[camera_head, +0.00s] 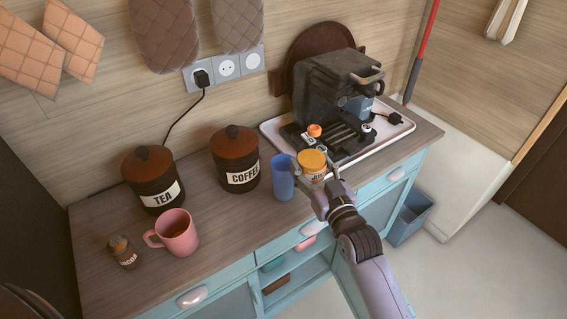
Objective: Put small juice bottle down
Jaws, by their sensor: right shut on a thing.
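My right gripper (328,180) comes in from the lower right and is shut on a small container with a yellow-orange top (312,161) and a light label, which I take to be the small juice bottle. It looks about upright, over the front of the wooden counter, just right of a blue cup (283,178). The fingers partly hide its lower right side. I cannot tell whether its base touches the counter. My left gripper is not in view.
A coffee machine (335,85) stands on a white tray (400,131) behind, with a small orange-capped item (314,131) in front of it. COFFEE (235,160) and TEA (152,178) jars, a pink mug (175,234) and a soda jar (123,252) stand left. The counter's front middle (235,235) is clear.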

